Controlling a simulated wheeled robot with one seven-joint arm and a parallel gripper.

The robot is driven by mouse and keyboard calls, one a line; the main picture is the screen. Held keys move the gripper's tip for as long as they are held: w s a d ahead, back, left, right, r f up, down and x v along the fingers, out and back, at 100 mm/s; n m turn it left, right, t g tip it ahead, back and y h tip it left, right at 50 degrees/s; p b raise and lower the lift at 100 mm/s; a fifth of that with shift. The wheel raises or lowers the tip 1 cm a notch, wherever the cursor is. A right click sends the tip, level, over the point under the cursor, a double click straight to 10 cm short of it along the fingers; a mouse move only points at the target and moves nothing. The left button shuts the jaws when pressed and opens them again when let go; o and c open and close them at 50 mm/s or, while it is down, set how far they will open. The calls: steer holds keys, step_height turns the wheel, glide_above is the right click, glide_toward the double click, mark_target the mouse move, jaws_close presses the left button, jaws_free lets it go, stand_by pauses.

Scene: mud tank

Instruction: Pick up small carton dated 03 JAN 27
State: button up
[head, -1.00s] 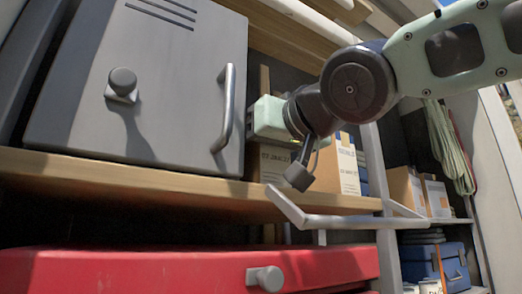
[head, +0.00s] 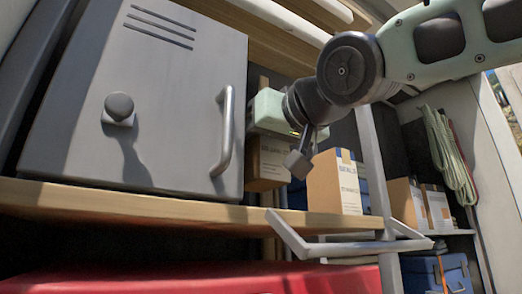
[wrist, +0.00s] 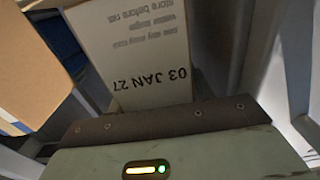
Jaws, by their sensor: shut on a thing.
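A small brown carton with a white label hangs below my gripper (head: 270,125) in the head view, and its side (head: 266,172) shows there. In the wrist view the white face of the carton (wrist: 145,50) reads "03 JAN 27" upside down. My gripper is shut on this carton from above. The carton's bottom appears a little above the wooden shelf (head: 150,200). The fingertips are hidden in both views.
Another brown carton (head: 332,185) stands on the shelf just right of the held one. A grey cabinet (head: 165,95) with a bar handle is close on the left. A grey metal bracket (head: 350,249) juts out in front. A red case (head: 200,282) lies below.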

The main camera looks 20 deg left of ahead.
step_height(320, 180, up, 24)
steer(key=p, duration=1.1)
